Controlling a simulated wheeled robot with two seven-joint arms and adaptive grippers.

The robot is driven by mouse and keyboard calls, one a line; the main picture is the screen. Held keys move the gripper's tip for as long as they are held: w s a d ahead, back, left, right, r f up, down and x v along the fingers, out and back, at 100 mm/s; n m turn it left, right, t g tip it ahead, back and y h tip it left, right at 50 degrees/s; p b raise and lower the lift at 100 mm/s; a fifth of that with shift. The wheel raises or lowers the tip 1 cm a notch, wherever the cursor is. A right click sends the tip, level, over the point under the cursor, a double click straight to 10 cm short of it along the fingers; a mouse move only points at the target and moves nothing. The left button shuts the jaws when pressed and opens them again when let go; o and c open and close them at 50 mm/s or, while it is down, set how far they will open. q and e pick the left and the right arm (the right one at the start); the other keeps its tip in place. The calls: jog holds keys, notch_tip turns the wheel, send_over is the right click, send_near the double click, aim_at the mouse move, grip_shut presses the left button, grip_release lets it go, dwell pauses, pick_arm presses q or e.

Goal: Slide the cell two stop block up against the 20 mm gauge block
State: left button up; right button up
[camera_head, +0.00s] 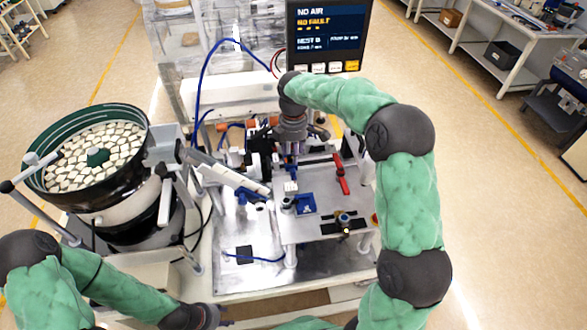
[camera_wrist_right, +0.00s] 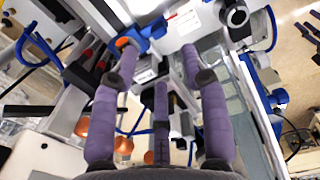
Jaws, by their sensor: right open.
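My right gripper (camera_head: 291,158) points down over the back left part of the raised metal plate (camera_head: 325,226). In the right wrist view its purple fingers (camera_wrist_right: 160,55) are spread apart, with nothing held. A small pale metal block (camera_wrist_right: 146,74) lies beyond and between the fingers, beside a blue part (camera_wrist_right: 152,36). In the head view a small white block (camera_head: 290,187) and a blue block (camera_head: 305,204) sit on the plate in front of the gripper. I cannot tell which is the stop block or the gauge block. My left gripper (camera_head: 224,321) is partly visible at the bottom edge.
A green bowl feeder (camera_head: 84,205) full of pale parts stands at left. A screen (camera_head: 327,35) reads NO AIR, NO FAULT. Blue hoses cross behind.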

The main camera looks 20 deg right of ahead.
aim_at(293, 170)
notch_tip(293, 170, down, 9)
jog(key=shift+w+r, duration=0.1)
dwell(0.3)
grip_shut()
